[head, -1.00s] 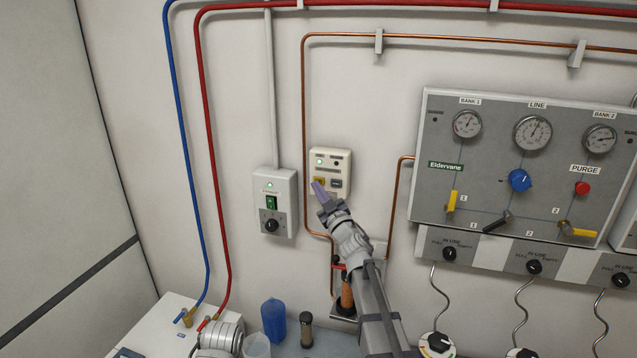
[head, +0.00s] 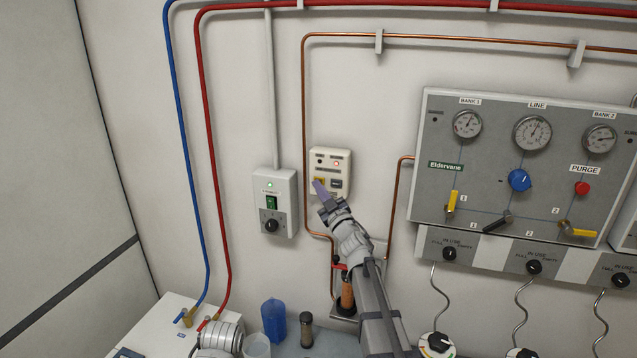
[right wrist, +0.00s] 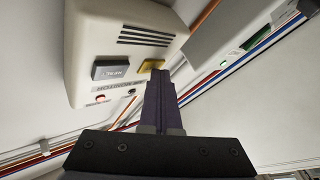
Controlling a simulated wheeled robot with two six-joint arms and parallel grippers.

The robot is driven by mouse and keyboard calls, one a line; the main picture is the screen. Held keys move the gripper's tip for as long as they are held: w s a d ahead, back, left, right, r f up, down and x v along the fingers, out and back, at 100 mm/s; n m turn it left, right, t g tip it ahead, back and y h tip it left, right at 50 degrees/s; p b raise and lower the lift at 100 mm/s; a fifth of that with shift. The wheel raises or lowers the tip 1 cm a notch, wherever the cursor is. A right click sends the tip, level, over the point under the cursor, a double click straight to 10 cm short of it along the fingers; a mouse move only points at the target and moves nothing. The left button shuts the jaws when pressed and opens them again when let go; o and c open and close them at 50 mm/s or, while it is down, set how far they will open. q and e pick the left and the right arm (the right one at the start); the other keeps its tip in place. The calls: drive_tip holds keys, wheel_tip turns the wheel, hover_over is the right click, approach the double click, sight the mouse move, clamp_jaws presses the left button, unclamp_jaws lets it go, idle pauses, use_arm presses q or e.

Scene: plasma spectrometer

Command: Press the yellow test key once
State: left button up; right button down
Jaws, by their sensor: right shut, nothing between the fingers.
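The yellow test key (head: 320,180) is on the small cream wall box (head: 344,160), left of a grey key (head: 336,184). In the right wrist view the yellow key (right wrist: 152,65) is partly covered by my fingertips. My right gripper (head: 319,187) is shut and empty, its purple fingers pointing at the box. In the right wrist view the fingertips (right wrist: 158,76) overlap the yellow key's edge and appear to touch it; how far it is pushed in cannot be told. A red lamp (head: 336,163) on the box is lit. My left gripper is not in view.
A grey switch box (head: 288,205) with a green switch and black knob is just left. Copper pipe (head: 304,120) runs close beside the cream box. A large gauge panel (head: 490,185) is on the right. A blue bottle (head: 273,320) stands below on the bench.

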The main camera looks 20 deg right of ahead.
drive_tip(key=shift+s, duration=0.15)
drive_tip(key=shift+s+a, duration=0.4)
drive_tip(key=shift+s, duration=0.1)
drive_tip(key=s+a, duration=0.2)
drive_tip(key=s, duration=0.2)
drive_tip(key=shift+s+a, duration=0.1)
drive_tip(key=shift+a, duration=0.3)
drive_tip(key=shift+f, duration=0.15)
idle(0.5)
